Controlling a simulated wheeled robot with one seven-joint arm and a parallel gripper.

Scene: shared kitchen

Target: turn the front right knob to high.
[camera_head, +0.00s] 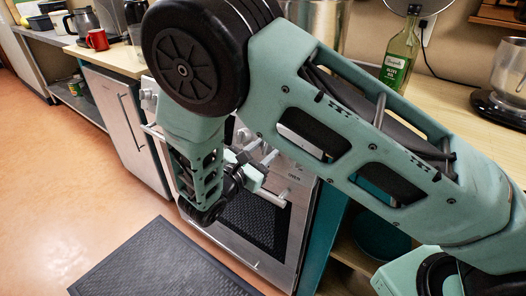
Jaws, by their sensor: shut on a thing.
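The stove (290,205) stands behind my arm, with a steel front and a dark oven door. Silver knobs show along its upper front, one at the left end (147,97) and others near the middle and right. My arm hangs in front of the stove, and my gripper (258,168) points at the right part of the knob row. It is shut on a knob there. The fingers and the held knob are small and partly hidden, so the knob's angle cannot be told. My arm covers most of the cooktop.
The oven door handle (272,197) runs just below my gripper. A steel pot (318,25) stands behind my arm. A green bottle (400,55) is on the right counter. A red mug (97,39) is on the left counter. A dark mat (160,262) lies on the floor.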

